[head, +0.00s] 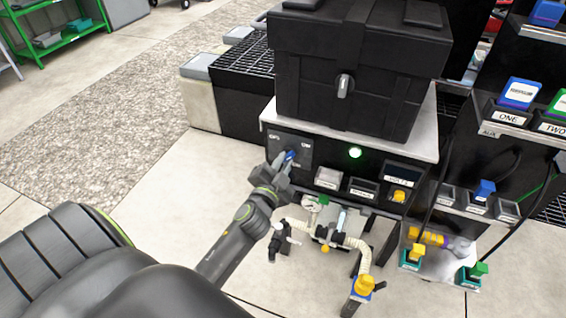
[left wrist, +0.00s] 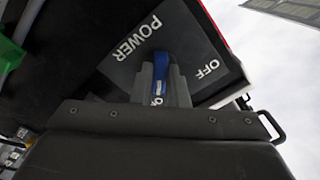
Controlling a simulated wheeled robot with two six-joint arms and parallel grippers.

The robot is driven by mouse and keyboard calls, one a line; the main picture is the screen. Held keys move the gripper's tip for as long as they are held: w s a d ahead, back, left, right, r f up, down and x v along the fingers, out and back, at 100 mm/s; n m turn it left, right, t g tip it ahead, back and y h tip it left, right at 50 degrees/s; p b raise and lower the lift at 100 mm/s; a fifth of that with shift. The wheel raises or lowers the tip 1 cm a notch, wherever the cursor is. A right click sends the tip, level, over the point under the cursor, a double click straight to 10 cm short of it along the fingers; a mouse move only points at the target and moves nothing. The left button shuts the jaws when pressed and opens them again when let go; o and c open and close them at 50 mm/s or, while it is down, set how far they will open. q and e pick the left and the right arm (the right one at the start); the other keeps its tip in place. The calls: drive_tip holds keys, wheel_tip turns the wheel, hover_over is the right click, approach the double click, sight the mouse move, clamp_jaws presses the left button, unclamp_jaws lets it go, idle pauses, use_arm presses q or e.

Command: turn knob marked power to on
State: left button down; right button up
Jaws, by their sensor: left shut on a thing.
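The power knob has a blue handle (head: 291,155) and sits on a dark plate (head: 291,143) at the left end of the black front panel. In the left wrist view the blue handle (left wrist: 160,66) stands between the grey fingers. The plate there (left wrist: 186,55) reads POWER and OFF, and part of another marking shows low by the fingers. My left gripper (head: 283,162) is shut on the knob; it fills the lower part of the wrist view (left wrist: 161,88). The fingers hide the knob's lower part, so its exact setting is hard to tell. My right gripper is not in view.
A green lamp (head: 355,152) is lit on the panel. A black tote (head: 350,75) stands on top. Below are beige hoses (head: 362,258) and valve fittings (head: 325,238). A rack with labelled, coloured blocks (head: 518,93) stands at right. Floor at left is open.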

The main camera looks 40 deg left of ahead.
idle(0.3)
use_arm(q)
drive_tip(key=c, duration=1.4)
unclamp_jaws()
drive_tip(key=shift+c, duration=0.2)
drive_tip(key=shift+s, duration=0.1)
